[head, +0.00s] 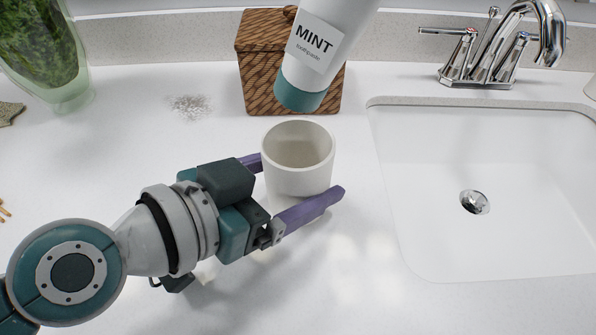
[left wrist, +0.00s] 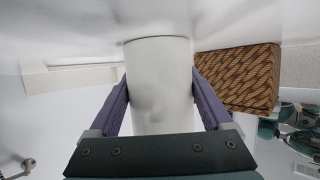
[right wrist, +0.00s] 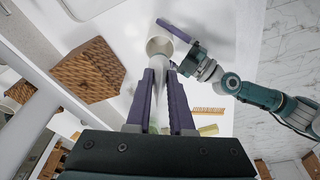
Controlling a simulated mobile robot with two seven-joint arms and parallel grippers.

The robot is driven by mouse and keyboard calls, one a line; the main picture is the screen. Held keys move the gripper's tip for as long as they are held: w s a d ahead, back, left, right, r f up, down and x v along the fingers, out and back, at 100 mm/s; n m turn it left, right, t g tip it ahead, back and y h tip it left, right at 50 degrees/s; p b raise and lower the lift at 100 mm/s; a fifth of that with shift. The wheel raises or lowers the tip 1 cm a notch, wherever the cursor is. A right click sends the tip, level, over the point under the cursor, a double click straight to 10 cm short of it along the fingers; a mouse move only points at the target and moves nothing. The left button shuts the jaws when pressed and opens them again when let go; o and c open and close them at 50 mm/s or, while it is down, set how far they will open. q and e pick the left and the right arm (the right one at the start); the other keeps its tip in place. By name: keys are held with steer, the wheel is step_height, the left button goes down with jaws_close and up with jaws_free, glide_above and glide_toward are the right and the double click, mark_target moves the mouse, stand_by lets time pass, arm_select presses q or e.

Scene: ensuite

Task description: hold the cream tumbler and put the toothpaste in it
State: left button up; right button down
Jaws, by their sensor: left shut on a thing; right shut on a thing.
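The cream tumbler (head: 297,184) stands upright on the counter, its open mouth facing up. My left gripper (head: 301,175) is shut on its sides, one purple finger on each side; the left wrist view also shows the tumbler (left wrist: 160,85) between the fingers. The toothpaste (head: 322,45), a white tube marked MINT with a teal cap, hangs tilted, cap down, above and slightly behind the tumbler's mouth, apart from it. My right gripper (right wrist: 164,80) is shut on the tube's upper end, outside the head view. In the right wrist view the tumbler (right wrist: 160,44) shows beyond the tube.
A brown woven box (head: 262,85) stands just behind the tumbler and tube. A sink (head: 420,240) with a chrome faucet (head: 480,65) is to the right. A green glass vase (head: 50,60) stands at the back left.

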step_height(320, 180, down, 8)
steer(key=shift+r, duration=0.25)
stand_by(0.6)
steer(key=c, duration=0.7)
jaws_free()
steer(key=r, duration=0.4)
steer(key=d+r, duration=0.1)
steer(key=r, duration=0.3)
steer(key=s+d+r, duration=0.1)
steer(key=r, duration=0.3)
steer(key=shift+d, duration=0.1)
arm_select(q)
steer(key=o, duration=1.4)
steer(key=shift+c, duration=0.2)
arm_select(e)
steer(key=shift+f, duration=0.1)
